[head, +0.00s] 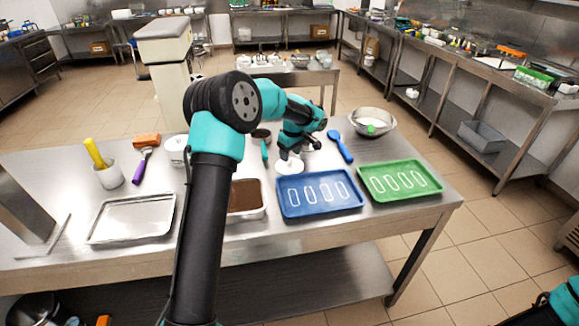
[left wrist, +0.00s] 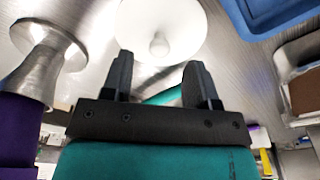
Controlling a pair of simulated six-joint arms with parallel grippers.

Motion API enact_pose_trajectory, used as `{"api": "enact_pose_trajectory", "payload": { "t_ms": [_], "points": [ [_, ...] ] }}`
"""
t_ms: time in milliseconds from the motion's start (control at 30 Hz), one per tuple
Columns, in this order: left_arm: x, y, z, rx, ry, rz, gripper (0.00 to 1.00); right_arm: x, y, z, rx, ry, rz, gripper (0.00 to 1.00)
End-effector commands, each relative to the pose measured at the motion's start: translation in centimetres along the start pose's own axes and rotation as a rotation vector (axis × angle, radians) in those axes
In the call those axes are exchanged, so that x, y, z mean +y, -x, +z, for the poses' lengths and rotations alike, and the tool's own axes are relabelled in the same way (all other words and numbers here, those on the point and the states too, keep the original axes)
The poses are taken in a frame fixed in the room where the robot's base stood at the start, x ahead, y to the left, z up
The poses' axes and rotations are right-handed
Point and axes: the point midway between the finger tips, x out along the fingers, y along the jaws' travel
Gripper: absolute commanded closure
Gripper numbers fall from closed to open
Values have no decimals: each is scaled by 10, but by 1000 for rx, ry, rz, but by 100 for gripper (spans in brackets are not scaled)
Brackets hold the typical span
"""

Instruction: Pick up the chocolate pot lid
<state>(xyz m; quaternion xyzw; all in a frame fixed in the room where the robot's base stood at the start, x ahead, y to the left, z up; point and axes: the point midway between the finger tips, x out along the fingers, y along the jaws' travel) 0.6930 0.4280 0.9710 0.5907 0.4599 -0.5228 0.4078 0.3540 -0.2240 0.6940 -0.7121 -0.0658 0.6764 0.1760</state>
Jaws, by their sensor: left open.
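A white round lid (head: 290,167) with a small knob lies on the steel table, just left of the blue tray's back corner. In the left wrist view the lid (left wrist: 182,22) shows at the top, knob toward me, partly cut off by the frame. My left gripper (head: 288,157) is over the lid in the head view, close to it. In the left wrist view my left gripper (left wrist: 160,75) has its two fingers apart, the knob in line with the gap between them; nothing is held. My right gripper is out of view.
A blue tray (head: 285,208) and a green tray (head: 402,198) lie at right. A brown-filled pan (head: 265,211) is partly behind my left arm. A blue spoon (head: 340,146) and a steel bowl (head: 373,122) are behind. An empty metal tray (head: 133,219) is at left.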

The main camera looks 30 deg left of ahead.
Motion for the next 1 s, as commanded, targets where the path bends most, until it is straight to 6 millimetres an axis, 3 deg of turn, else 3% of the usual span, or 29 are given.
{"api": "enact_pose_trajectory", "payload": {
  "t_ms": [100,267,767,1000],
  "points": [
    [0,-19,0,-2,0,-3,46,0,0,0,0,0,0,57],
    [0,-33,0,-1,0,-2,46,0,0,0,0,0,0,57],
    [1,-34,0,0,0,-1,46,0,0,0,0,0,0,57],
    [1,-34,0,0,0,-1,69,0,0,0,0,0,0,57]
  ]
}}
